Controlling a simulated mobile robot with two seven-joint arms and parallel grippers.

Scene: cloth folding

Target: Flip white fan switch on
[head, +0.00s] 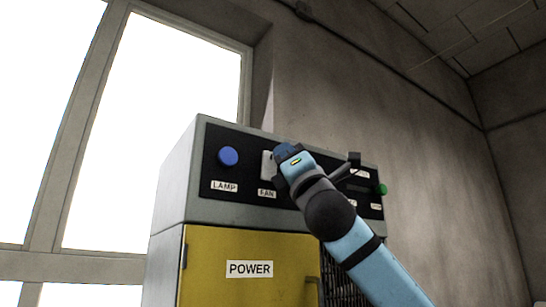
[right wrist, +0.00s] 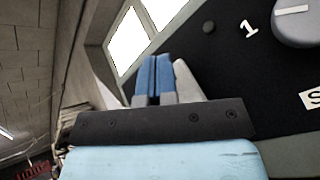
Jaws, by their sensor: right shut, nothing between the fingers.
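The white fan switch (head: 266,164) sits on the black panel above the FAN label, partly hidden behind my right gripper. My right gripper (head: 286,151) is at the panel, just right of the switch in the head view. In the right wrist view its blue fingers (right wrist: 152,78) are pressed together with nothing between them. A pale piece (right wrist: 186,82), which looks like the switch, stands close beside the fingers on their right. I cannot tell whether they touch. My left gripper is not in view.
A blue lamp knob (head: 228,156) is left of the switch, and a green button (head: 381,189) is at the panel's right end. A grey dial (right wrist: 300,22) shows in the right wrist view. The yellow POWER door (head: 210,285) is below. A bright window stands behind on the left.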

